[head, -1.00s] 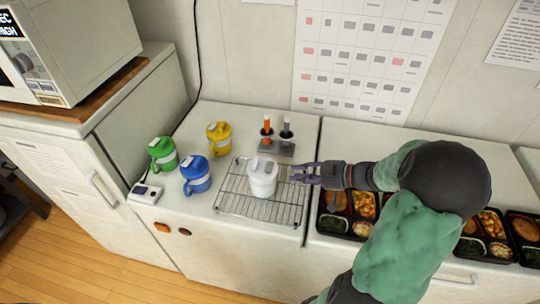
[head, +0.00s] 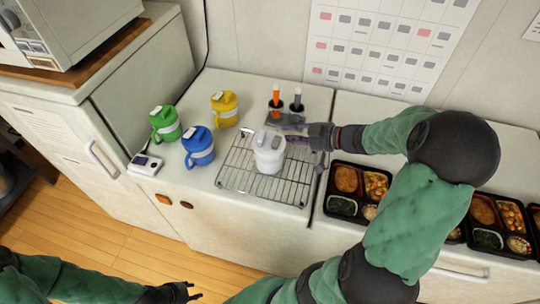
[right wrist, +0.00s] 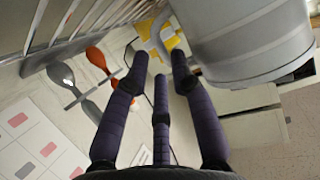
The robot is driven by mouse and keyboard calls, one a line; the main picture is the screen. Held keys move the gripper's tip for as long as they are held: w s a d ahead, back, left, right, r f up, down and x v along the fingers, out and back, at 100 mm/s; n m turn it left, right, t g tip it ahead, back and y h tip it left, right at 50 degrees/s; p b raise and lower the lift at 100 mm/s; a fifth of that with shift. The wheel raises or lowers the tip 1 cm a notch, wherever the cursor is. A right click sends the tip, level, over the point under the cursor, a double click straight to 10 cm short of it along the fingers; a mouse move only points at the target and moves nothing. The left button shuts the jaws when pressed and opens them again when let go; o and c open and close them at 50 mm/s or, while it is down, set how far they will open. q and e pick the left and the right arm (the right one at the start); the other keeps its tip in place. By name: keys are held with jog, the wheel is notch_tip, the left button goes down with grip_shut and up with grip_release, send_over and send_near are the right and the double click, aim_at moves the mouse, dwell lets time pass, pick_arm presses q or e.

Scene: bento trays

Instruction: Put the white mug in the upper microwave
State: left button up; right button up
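The white mug (head: 268,158) stands upright on a wire rack, its grey lid on top. My right gripper (head: 290,135) is at the mug's right rear side, close to it. In the right wrist view the mug's grey-looking body (right wrist: 250,45) fills the upper right, and its handle (right wrist: 158,38) is just beyond the spread fingertips (right wrist: 160,65). Whether they touch the handle is unclear. My left gripper (head: 185,292) is low at the bottom edge, far from the mug, its fingers too small to judge. A beige microwave (head: 85,25) shows partly at upper left.
Green (head: 165,124), blue (head: 199,148) and yellow (head: 225,110) mugs stand left of the wire rack (head: 235,180). A holder with orange and grey tools (head: 285,110) is behind it. Food trays (head: 352,192) lie to the right. A small white device (head: 145,165) is at the left edge.

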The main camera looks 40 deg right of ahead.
jog(key=b+x, duration=0.1)
jog(key=x, duration=0.2)
jog(key=shift+w+a+f+b, duration=0.1)
jog(key=shift+w+f+b, duration=0.15)
jog(key=shift+b, duration=0.05)
grip_shut()
jog(key=shift+r, duration=0.1)
jog(key=shift+r, duration=0.15)
